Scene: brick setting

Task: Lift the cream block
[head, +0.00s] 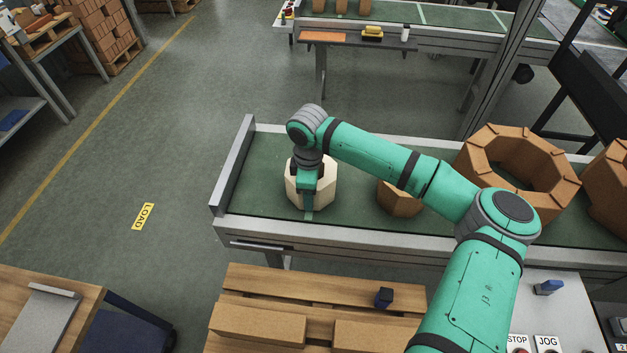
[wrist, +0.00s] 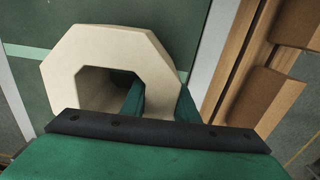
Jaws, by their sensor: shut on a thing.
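The cream block (head: 328,187) is an eight-sided ring with a hole through it. It is at the left end of the green conveyor belt (head: 262,180) and appears upright on it; I cannot tell whether there is a gap beneath. It also shows in the wrist view (wrist: 88,50), its hole facing the camera. My gripper (head: 307,196) comes down on it from above. In the wrist view my gripper (wrist: 161,103) has one green finger inside the hole and the other outside, shut on the wall between them. The fingertips are hidden.
A brown block (head: 400,198) stands right of the cream block, under my arm. A large brown ring of bricks (head: 520,165) is further right. A metal end plate (head: 236,160) closes the belt's left end. A wooden pallet with bricks (head: 260,322) lies in front.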

